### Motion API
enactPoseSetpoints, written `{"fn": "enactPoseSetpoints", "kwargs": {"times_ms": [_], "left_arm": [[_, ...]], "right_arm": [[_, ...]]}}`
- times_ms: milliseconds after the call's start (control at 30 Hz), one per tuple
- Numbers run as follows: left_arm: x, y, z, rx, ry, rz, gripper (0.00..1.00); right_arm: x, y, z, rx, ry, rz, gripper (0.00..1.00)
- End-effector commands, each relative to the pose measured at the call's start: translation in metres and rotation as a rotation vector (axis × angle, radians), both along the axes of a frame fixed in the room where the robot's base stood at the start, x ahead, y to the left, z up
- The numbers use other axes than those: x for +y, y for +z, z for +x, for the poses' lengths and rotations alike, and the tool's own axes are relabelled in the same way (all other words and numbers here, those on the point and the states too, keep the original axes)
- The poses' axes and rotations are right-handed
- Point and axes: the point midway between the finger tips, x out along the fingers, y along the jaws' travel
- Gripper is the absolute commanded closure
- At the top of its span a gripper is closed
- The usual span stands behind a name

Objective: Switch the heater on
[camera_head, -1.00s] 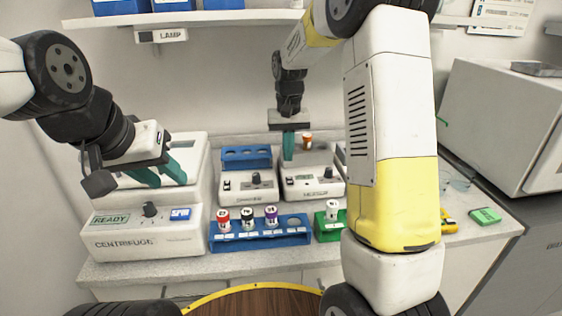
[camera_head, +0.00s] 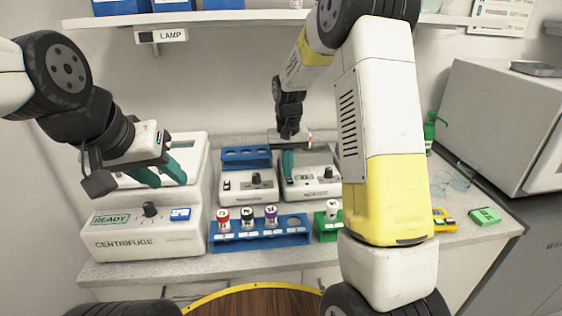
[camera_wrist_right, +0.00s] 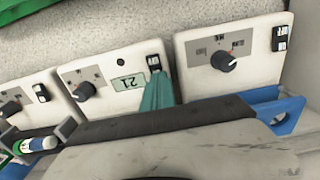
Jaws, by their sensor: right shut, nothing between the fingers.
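The heater appears to be the white box (camera_head: 312,190) with a small display and a knob, at the back middle of the bench; I cannot read its label clearly. In the right wrist view its panel (camera_wrist_right: 100,72) shows upside down, with a display reading 21, a knob and a small black rocker switch (camera_wrist_right: 154,62). My right gripper (camera_head: 288,174) is shut and empty over the left part of this box. In the wrist view its teal fingertips (camera_wrist_right: 157,80) are right at the switch; I cannot tell if they touch. My left gripper (camera_head: 169,183) is open and empty above the centrifuge.
The centrifuge (camera_head: 150,240) stands at left. A similar white box (camera_head: 240,190) with a knob stands beside the heater. A blue rack (camera_head: 260,236) with capped tubes and a green block (camera_head: 320,232) stand in front. My right arm hides the bench right of the heater.

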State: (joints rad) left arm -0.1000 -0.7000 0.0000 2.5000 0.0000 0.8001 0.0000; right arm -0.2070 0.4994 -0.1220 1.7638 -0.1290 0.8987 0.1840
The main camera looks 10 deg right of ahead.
Motion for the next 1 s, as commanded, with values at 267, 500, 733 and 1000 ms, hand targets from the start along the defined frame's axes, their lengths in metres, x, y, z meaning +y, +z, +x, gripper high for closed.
{"fn": "enactPoseSetpoints", "kwargs": {"times_ms": [267,500,733,1000], "left_arm": [[0.0,0.0,0.0,0.0,0.0,0.0,0.64],[0.0,0.0,0.0,0.0,0.0,0.0,0.64],[0.0,0.0,0.0,0.0,0.0,0.0,0.64],[0.0,0.0,0.0,0.0,0.0,0.0,0.64]], "right_arm": [[0.0,0.0,-0.006,0.006,0.0,-0.001,1.0],[0.0,0.004,-0.015,0.006,0.0,-0.001,1.0],[0.0,0.005,-0.016,0.004,0.0,0.0,1.0],[0.0,0.021,-0.014,-0.001,0.0,0.0,1.0]]}}
